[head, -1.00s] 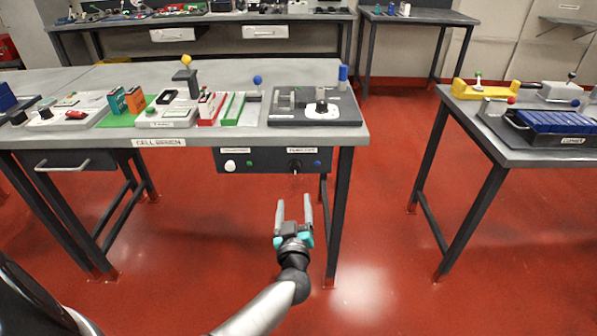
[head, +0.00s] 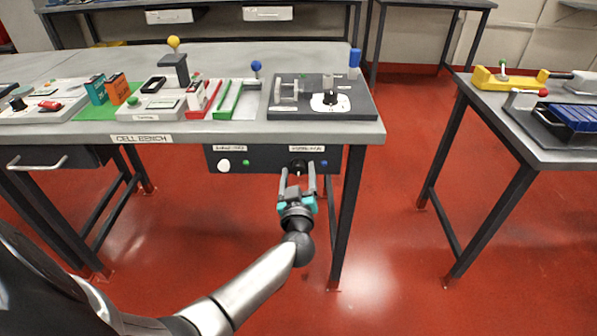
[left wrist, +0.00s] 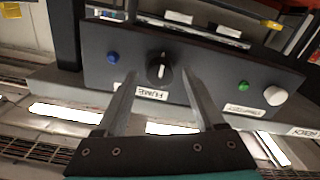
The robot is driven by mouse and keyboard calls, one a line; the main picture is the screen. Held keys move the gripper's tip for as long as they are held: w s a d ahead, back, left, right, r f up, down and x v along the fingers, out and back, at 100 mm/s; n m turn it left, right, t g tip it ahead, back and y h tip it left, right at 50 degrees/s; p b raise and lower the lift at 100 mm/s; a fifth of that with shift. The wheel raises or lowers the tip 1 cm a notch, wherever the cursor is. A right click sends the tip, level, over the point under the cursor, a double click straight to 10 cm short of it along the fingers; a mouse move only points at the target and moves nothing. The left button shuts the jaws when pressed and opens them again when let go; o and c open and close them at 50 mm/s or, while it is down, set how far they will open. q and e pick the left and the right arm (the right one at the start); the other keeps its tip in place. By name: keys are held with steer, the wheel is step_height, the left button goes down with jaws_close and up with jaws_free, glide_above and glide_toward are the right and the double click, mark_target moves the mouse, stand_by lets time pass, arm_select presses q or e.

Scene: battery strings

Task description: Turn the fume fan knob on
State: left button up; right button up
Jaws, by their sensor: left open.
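The fume fan knob (head: 298,165) is a round black knob with a light pointer line on the dark panel (head: 258,157) under the bench's front edge. It also shows in the left wrist view (left wrist: 159,68), above a white label that reads FUME and seems upside down there. My left gripper (head: 298,168) is open, its two fingers pointing at the panel just below the knob in the head view. In the left wrist view the fingertips (left wrist: 160,78) lie on either side of the knob, and I see no contact. My right gripper is not in view.
A blue button (head: 324,163) is close beside the knob. A green button (head: 245,162) and a white knob (head: 223,165) are farther left on the panel. The bench leg (head: 347,215) stands right of my gripper. Red floor (head: 385,255) is open between the benches.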

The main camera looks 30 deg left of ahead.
arm_select(q)
steer(key=shift+c, duration=0.3)
jaws_close()
stand_by(0.3)
